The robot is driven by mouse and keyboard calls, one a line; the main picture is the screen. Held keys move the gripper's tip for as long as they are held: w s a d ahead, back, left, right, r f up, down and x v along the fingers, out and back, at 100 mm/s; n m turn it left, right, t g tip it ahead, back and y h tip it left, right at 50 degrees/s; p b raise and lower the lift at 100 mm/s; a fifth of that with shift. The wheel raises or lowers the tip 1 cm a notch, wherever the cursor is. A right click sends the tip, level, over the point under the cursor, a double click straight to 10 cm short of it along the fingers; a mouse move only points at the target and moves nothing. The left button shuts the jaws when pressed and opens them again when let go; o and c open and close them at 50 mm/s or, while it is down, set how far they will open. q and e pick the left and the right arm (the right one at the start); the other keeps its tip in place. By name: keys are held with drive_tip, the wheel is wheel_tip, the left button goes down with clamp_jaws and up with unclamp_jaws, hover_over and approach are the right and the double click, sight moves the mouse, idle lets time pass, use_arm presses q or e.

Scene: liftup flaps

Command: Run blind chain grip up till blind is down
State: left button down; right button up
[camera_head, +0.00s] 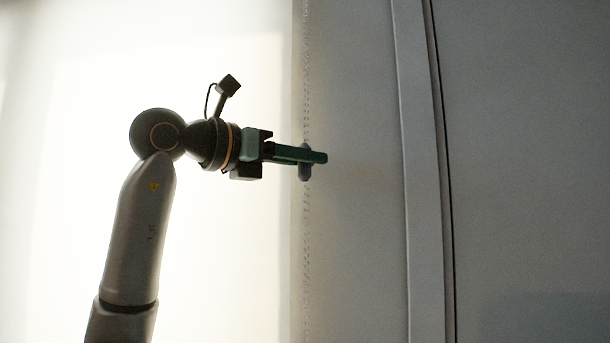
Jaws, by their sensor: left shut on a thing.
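The blind chain (306,245) is a thin beaded line that hangs straight down along the edge between the bright area and the grey wall. A small dark blue-grey chain grip (304,174) sits on the chain, upright. My left gripper (315,157) comes in from the left and is shut on the chain grip, its green fingers across the grip's middle, which they hide. The grip shows above and below the fingers. The pale blind (240,60) is the bright backlit surface at left; its lower edge is not in view. My right gripper is not in view.
A grey wall (355,250) lies right of the chain. Further right is a vertical pale frame strip (420,180) with a dark gap beside it, then a large flat grey panel (530,150). The space around the gripper looks free.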

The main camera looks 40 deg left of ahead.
use_arm(q)
drive_tip(key=shift+r, duration=0.15)
drive_tip(key=c, duration=0.7)
unclamp_jaws()
drive_tip(key=b+v, duration=0.2)
drive_tip(key=v, duration=1)
drive_tip(key=shift+s+a, duration=0.1)
drive_tip(key=shift+s, duration=0.15)
